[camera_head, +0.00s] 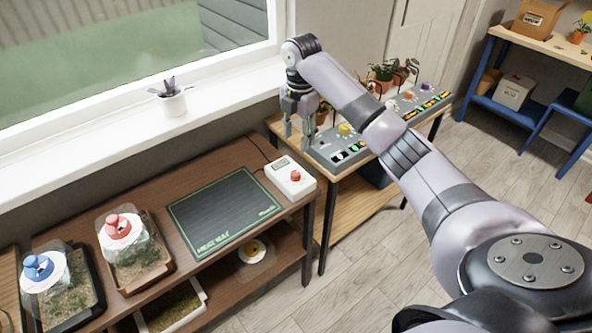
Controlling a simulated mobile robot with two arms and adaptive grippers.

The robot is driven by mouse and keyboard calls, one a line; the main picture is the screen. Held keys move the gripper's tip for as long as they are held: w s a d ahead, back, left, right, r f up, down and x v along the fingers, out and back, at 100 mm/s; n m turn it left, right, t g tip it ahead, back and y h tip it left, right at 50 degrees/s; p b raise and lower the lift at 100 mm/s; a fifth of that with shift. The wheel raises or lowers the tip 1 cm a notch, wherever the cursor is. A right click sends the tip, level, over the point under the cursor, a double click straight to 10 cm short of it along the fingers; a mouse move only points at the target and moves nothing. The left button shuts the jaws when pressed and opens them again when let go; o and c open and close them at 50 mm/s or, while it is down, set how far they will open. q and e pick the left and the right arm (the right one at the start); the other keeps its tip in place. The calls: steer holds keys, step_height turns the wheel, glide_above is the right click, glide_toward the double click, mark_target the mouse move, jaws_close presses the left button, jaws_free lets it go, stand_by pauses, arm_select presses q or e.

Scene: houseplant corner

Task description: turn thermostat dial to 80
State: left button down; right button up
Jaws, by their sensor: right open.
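The thermostat (284,182) is a white box with a small display, lying at the right end of the brown table. Its red dial (295,176) stands up from its top; the number it points at is too small to read. My right gripper (298,137) hangs fingers down at the end of the arm that reaches in from the right. It is open and empty, and appears behind and above the thermostat, apart from the dial. My left gripper is not in view.
A black heat mat (223,211) with a green border lies left of the thermostat. Trays with a red-knobbed lid (121,227) and a blue-knobbed lid (39,267) stand further left. A grey control panel (341,150) sits on the wooden table behind. A white pot (172,103) stands on the windowsill.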

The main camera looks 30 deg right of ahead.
mark_target(296, 173)
steer(key=f, duration=1.3)
steer(key=shift+w+a+f, duration=0.1)
steer(key=shift+w+f, duration=0.15)
steer(key=shift+f, duration=0.15)
jaws_close()
